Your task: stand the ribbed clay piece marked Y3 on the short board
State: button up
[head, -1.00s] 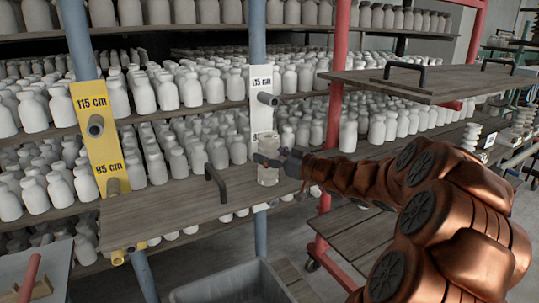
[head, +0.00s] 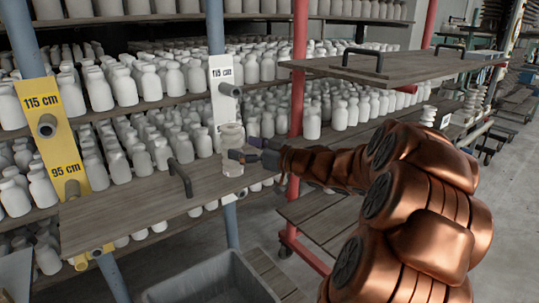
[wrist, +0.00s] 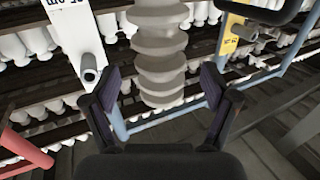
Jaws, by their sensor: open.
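The pale ribbed clay piece (head: 232,139) stands upright near the right end of the wooden board (head: 120,212) with one black handle. In the head view its ribs are hard to make out. In the wrist view the ribbed piece (wrist: 160,50) rises straight ahead, with its rings clear. No Y3 mark can be read. My gripper (head: 246,149) is open just to the right of the piece.
Shelves of white bottles (head: 100,90) stand close behind the board. A white 115 cm post sign (head: 223,88) is just behind the piece. A higher board (head: 385,68) with two handles is at right. A grey bin (head: 210,282) sits below. Open floor (head: 470,220) lies right.

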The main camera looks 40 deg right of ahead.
jog(key=v, duration=0.8)
jog(key=shift+s, duration=0.1)
dwell(0.9)
